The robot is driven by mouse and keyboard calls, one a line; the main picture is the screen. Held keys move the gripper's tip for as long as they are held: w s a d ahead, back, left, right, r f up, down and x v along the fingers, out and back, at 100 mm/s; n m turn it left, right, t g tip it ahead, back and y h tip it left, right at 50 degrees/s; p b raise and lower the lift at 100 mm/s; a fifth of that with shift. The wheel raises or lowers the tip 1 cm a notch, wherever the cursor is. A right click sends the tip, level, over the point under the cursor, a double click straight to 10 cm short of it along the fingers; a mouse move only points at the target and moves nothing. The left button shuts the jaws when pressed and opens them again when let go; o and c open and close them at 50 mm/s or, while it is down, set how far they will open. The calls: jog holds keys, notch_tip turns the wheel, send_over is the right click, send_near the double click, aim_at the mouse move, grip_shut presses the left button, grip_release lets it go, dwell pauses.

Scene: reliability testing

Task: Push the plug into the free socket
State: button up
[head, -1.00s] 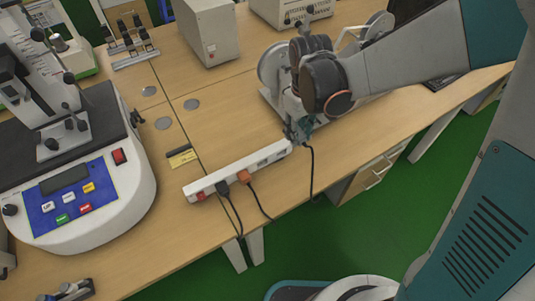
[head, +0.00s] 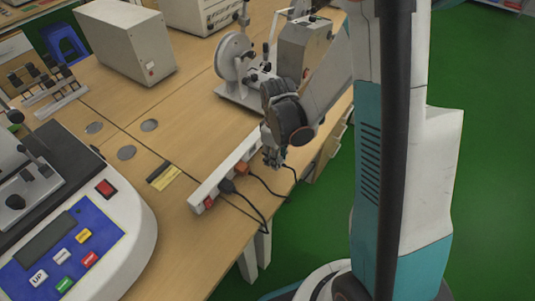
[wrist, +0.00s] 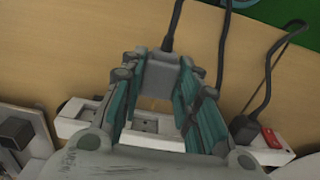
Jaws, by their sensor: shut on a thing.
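My gripper (wrist: 157,70) is shut on a grey plug (wrist: 160,76) with a dark cable (wrist: 178,22) leaving its far end. The white power strip (wrist: 75,125) runs across the wrist view below the plug. A free socket (wrist: 146,126) shows between the fingers, with a visible gap between it and the plug. In the head view my gripper (head: 272,155) is beside the far half of the strip (head: 212,183), on its front-edge side. The plug is mostly hidden there by the fingers.
A black plug (wrist: 241,130) sits in the strip near the red switch (wrist: 272,138). A machine with a blue panel (head: 65,250) stands left; a wheeled device (head: 235,60) stands behind my gripper.

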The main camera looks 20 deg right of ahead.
jog(key=shift+w+a+f, duration=0.3)
jog(key=shift+w+a, duration=0.1)
jog(key=shift+w, duration=0.15)
jog(key=shift+w+a+f, duration=0.3)
jog(key=shift+w+a, duration=0.05)
jog(key=shift+w, duration=0.2)
jog(key=shift+w+a+b, duration=0.35)
jog(key=shift+w+a, duration=0.05)
jog(key=shift+w, duration=0.15)
jog(key=shift+w+a+b, duration=0.75)
jog(key=shift+w+b, duration=0.2)
jog(key=shift+w, duration=0.05)
dwell(4.1)
